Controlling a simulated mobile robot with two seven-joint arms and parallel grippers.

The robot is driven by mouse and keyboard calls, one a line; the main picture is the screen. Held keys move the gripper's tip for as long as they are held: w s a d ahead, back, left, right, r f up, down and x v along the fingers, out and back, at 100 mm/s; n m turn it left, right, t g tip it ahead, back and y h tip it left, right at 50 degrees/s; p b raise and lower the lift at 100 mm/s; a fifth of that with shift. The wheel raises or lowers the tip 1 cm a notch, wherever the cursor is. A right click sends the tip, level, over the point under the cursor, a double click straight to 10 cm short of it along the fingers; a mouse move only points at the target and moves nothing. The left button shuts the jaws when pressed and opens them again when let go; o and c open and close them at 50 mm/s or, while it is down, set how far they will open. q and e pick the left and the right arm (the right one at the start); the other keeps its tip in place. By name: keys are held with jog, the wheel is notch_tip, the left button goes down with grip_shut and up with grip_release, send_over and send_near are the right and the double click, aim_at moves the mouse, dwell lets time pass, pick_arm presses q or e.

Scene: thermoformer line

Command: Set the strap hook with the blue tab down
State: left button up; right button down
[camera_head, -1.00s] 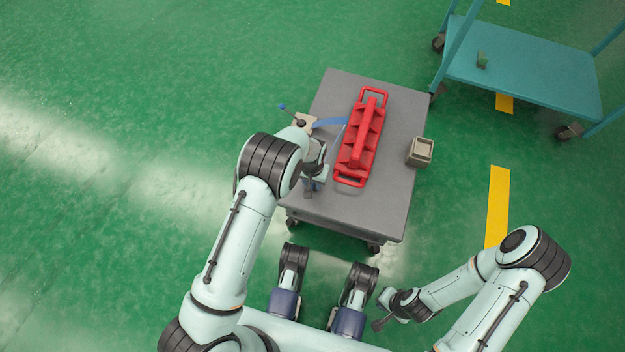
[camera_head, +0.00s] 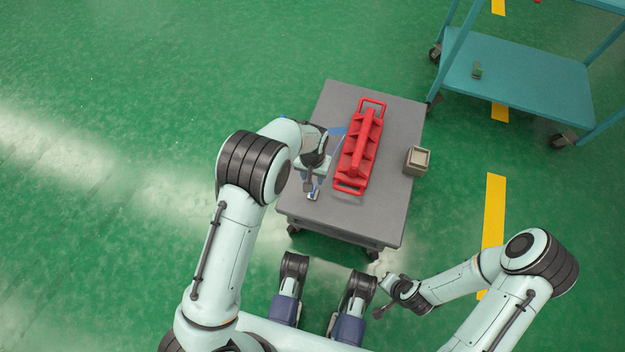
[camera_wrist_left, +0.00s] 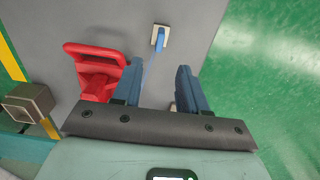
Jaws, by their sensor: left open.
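The strap hook (camera_wrist_left: 160,36) is a small pale metal piece with a blue tab (camera_wrist_left: 160,43). It lies on the grey cart top in the left wrist view, just beyond my fingertips. A thin blue strap runs from the tab back between the fingers. In the head view a small pale piece (camera_head: 313,196), likely the hook, shows at the gripper's near side. My left gripper (camera_wrist_left: 157,70) is open, with the hook outside its jaws; in the head view the wrist partly hides it. My right gripper (camera_head: 381,312) hangs in front of the cart, its jaws too small to judge.
A red ribbed carrier with end handles (camera_head: 361,150) lies on the grey cart (camera_head: 385,215), right of my left gripper. A small beige box (camera_head: 417,160) is at the cart's right edge. A teal shelf cart (camera_head: 520,80) stands at the back right. The cart's near right top is clear.

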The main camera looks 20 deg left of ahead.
pick_arm(q)
jog(key=shift+r, duration=0.55)
pick_arm(e)
jog(key=shift+w+r, duration=0.3)
jog(key=shift+w, duration=0.05)
pick_arm(q)
jog(key=s+a+f+n+h, duration=0.15)
jog(key=s+a+f, duration=0.35)
jog(key=s+f, duration=0.55)
jog(key=s+a+f+n+t, duration=0.1)
jog(key=s+f+n+t, duration=0.1)
jog(key=s, duration=1)
jog(key=shift+f+n, duration=0.6)
jog(key=shift+n, duration=0.45)
jog(key=shift+s+h, duration=0.1)
jog(key=shift+h, duration=0.15)
